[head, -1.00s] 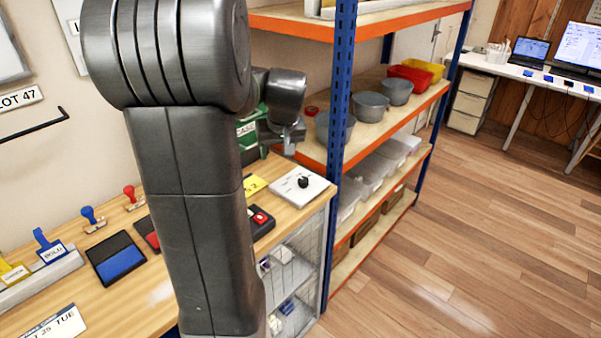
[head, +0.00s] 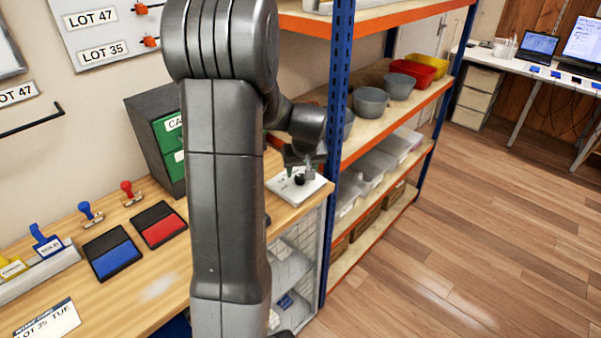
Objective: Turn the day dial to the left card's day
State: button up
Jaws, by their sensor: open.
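The day dial is a black knob (head: 299,179) on a white plate (head: 311,189) at the right end of the wooden bench. My gripper (head: 302,173) is open and points down at the knob, with its fingers close above or around it; I cannot tell whether they touch. The dial's markings are too small to read. A white card (head: 48,322) lies at the bottom left, partly cut off, and seems to read "LOT 35 TUE". Part of the bench is hidden behind my arm.
A dark cabinet with green drawers (head: 168,138) stands behind my arm. A blue pad (head: 114,257) and a red pad (head: 160,228) lie left of it, near several stamps (head: 90,212). A blue shelf post (head: 338,130) rises close right of the dial.

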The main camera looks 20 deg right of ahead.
aim_at(300, 177)
jog(key=shift+x, duration=1.65)
jog(key=c, duration=1)
